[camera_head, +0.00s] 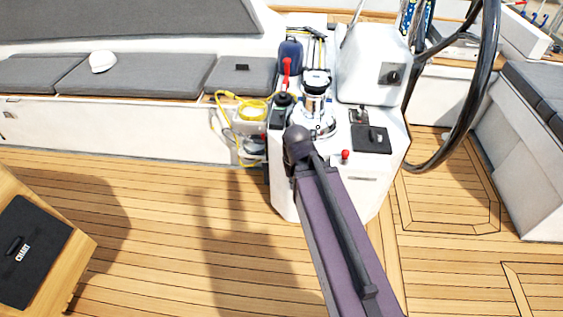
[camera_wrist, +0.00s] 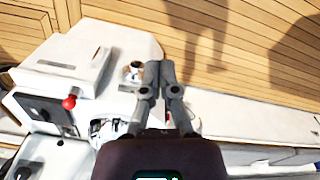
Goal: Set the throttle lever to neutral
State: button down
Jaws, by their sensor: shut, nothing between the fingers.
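A lever with a red ball knob (camera_head: 345,156) stands on the near side of the white console, beside a black panel. The same red knob (camera_wrist: 69,102) shows in the wrist view, left of my gripper; I cannot tell its lever's exact tilt. My gripper (camera_wrist: 159,72) is shut and empty, its fingertips together over the console's edge, apart from the red knob. In the head view my arm hides the fingers. A red upright handle (camera_head: 287,70) stands at the console's left; I cannot tell for sure which of the two is the throttle.
A chrome winch (camera_head: 316,95) stands on the console (camera_head: 370,175). A black steering wheel (camera_head: 478,90) rises at right. A yellow line (camera_head: 252,108) hangs at the bench. A chart table (camera_head: 85,245) is at lower left. The teak deck (camera_head: 180,220) is clear.

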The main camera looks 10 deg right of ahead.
jog(key=shift+d, duration=0.35)
jog(key=w+f+n+h+b, duration=0.2)
jog(key=w+f+h+b, duration=1.05)
jog(key=b, duration=1.05)
jog(key=w+a+f+t+h+b, duration=0.1)
jog(key=w+a+f+h+b, duration=0.2)
jog(key=w+a+b, duration=0.3)
jog(key=w+a+f+t+h+b, duration=0.1)
jog(key=w+a+f+h+b, duration=0.3)
jog(key=b, duration=1)
jog(key=w+a+f, duration=0.2)
jog(key=w+a, duration=0.1)
jog(key=shift+a+n+t, duration=0.3)
jog(key=shift+a+t, duration=0.05)
jog(key=shift+t, duration=0.05)
jog(key=shift+w+d, duration=0.1)
jog(key=shift+d, duration=0.05)
